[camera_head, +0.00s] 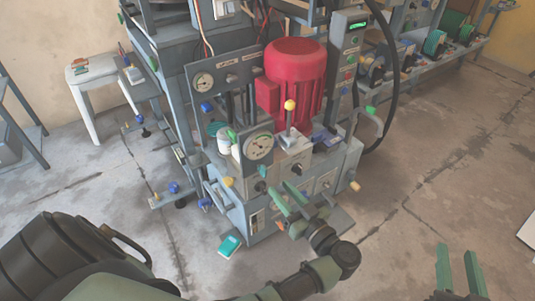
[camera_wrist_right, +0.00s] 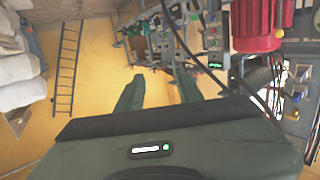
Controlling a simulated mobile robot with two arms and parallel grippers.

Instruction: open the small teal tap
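A small teal piece (camera_head: 262,170) shows on the front of the grey press unit, just below the round gauge (camera_head: 258,147); it may be the tap, but it is too small to be sure. A green handle (camera_head: 231,135) stands by a white cup left of the gauge. My left gripper (camera_head: 283,192) is open, its green fingers pointing at the unit's front panel, just below the small teal piece. I cannot tell whether it touches anything. My right gripper (camera_head: 458,248) is open and empty over the floor at the lower right; its spread fingers also show in the right wrist view (camera_wrist_right: 156,86).
A red motor (camera_head: 296,72) and a yellow-knobbed lever (camera_head: 290,105) stand on the unit. A black hose (camera_head: 389,110) loops down at its right. A teal box (camera_head: 230,245) lies on the floor. A white stool (camera_head: 92,75) is at left.

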